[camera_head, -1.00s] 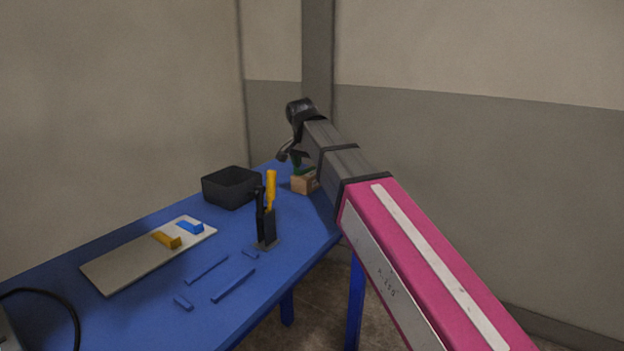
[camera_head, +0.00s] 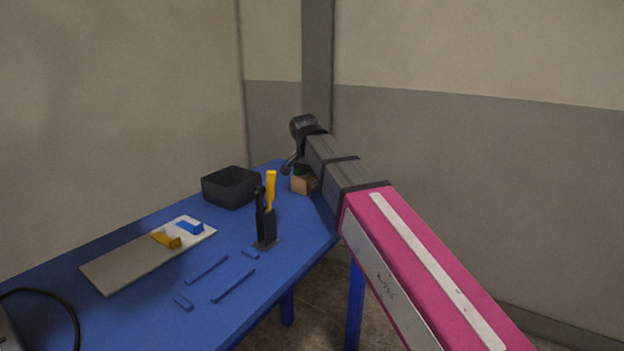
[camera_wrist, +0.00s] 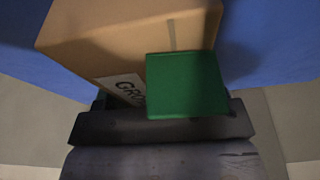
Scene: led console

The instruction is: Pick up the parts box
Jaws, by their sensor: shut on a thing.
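The parts box (camera_head: 305,185) is a small brown cardboard box at the far right end of the blue table. It fills the upper middle of the wrist view (camera_wrist: 115,40), with a white label reading "GRO" partly covered. My gripper (camera_head: 299,172) is at the top of the box and shut on it. A green block, seemingly one of my gripper's fingers, lies against the box in the wrist view. The other finger is not clearly seen. The box appears to rest on the table; I see no clear gap under it.
A black open bin (camera_head: 231,188) stands left of the box. A dark stand with a yellow-handled tool (camera_head: 270,190) is in front. A pale board (camera_head: 125,265) holds a yellow and a blue block. Several blue bars lie on the blue table (camera_head: 235,320). A wall is close behind.

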